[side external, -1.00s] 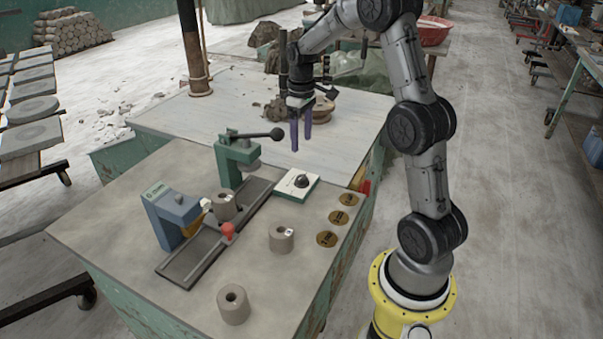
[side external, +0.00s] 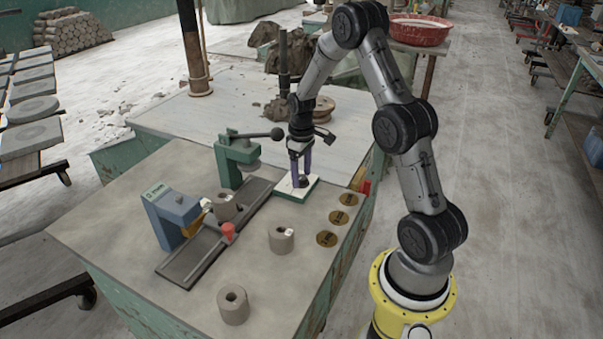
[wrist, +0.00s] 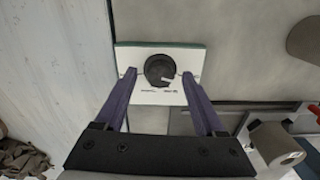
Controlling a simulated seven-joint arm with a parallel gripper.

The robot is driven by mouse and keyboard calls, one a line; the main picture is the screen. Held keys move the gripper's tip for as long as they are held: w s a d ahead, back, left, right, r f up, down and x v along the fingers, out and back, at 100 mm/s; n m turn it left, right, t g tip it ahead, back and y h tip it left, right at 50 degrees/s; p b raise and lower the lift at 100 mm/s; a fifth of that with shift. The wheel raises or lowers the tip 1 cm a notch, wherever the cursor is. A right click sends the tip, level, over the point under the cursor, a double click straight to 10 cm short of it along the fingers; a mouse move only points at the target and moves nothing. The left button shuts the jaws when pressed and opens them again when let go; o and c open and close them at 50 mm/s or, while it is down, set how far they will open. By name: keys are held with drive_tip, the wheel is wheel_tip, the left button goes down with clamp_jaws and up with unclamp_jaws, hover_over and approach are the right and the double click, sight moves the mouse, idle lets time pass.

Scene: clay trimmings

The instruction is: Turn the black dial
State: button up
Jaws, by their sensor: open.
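The black dial (wrist: 160,70) sits on a white plate with a green edge (wrist: 188,57). In the side external view the dial (side external: 301,181) shows between my fingers, and the white plate (side external: 287,190) lies at the back right of the bench top. My gripper (side external: 301,180) points down over the plate. In the wrist view my gripper (wrist: 159,74) is open, its two purple fingers apart, one on each side of the dial. I cannot tell whether either finger touches the dial.
A green press with a black lever (side external: 238,160) stands just left of the plate. A blue-grey device (side external: 172,215), a dark rail (side external: 188,262) and several clay cylinders, one at the front (side external: 233,305), are on the bench. Brass discs (side external: 338,217) lie to the right.

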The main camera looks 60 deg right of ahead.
clamp_jaws()
drive_tip(key=shift+m, duration=0.3)
drive_tip(key=m, duration=0.4)
drive_tip(key=shift+m, duration=2.5)
drive_tip(key=shift+r, duration=0.1)
unclamp_jaws()
